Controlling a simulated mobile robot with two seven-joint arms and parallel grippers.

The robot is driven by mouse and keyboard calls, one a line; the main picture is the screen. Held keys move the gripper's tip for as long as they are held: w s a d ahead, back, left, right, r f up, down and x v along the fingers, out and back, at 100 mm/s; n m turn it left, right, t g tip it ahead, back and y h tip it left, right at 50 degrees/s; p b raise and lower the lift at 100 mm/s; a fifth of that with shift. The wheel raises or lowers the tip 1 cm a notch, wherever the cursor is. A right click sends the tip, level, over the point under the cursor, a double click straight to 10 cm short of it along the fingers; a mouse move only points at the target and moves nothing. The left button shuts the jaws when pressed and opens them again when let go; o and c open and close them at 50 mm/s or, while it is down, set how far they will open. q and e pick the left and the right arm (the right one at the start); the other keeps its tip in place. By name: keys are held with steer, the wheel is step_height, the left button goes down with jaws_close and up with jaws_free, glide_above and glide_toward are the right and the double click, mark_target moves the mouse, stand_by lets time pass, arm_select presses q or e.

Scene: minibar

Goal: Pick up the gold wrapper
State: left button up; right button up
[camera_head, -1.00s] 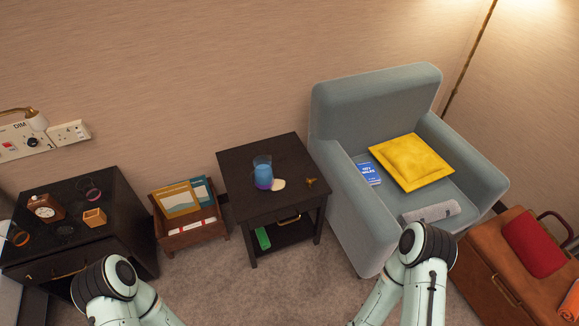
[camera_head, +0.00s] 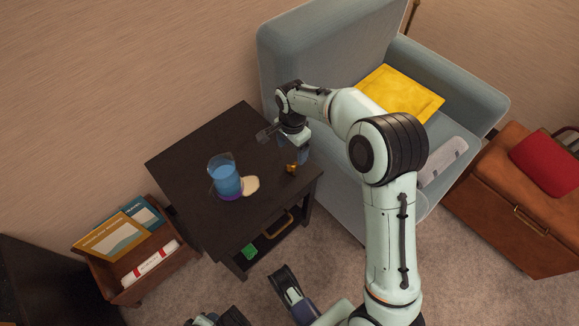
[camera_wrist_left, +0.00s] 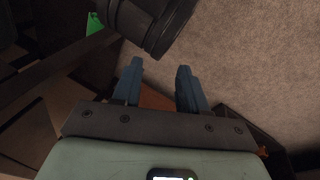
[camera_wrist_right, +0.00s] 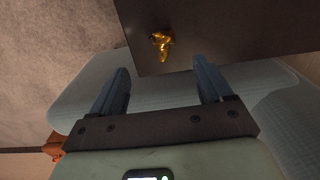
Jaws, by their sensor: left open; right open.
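The gold wrapper (camera_head: 292,168) is a small crumpled gold piece on the dark side table (camera_head: 190,160), near its right edge. In the right wrist view the wrapper (camera_wrist_right: 161,44) lies beyond my fingertips, between them in line and apart from them. My left gripper (camera_wrist_left: 160,68) is open and empty, low in front of the table over the carpet.
A blue glass (camera_head: 225,178) and a pale round piece (camera_head: 250,185) stand left of the wrapper. The grey armchair (camera_head: 310,50) with a yellow cushion (camera_head: 400,95) is close on the right. A wooden magazine rack (camera_head: 130,265) stands left of the table.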

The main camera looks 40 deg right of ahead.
steer(key=b, duration=0.1)
glide_above(294, 164)
steer(key=a, duration=0.1)
steer(key=f, duration=0.5)
steer(key=shift+s+f, duration=0.2)
steer(key=shift+s, duration=0.05)
steer(key=shift+w+d+f+b, duration=0.1)
steer(key=shift+f+b, duration=0.3)
steer(key=shift+f, duration=0.7)
steer(key=f, duration=0.1)
steer(key=f+b, duration=0.1)
steer(key=f, duration=0.2)
steer(key=shift+w+d+f, duration=0.1)
steer(key=shift+d, duration=0.2)
arm_select(q)
steer(key=shift+y, duration=0.3)
steer(key=f, duration=0.1)
steer(key=w+a+f, duration=0.1)
steer(key=f, duration=0.1)
steer(key=a+f, duration=0.1)
steer(key=f, duration=0.1)
steer(key=shift+w+a, duration=0.15)
steer(key=shift+w, duration=0.05)
arm_select(e)
steer(key=c, duration=1.1)
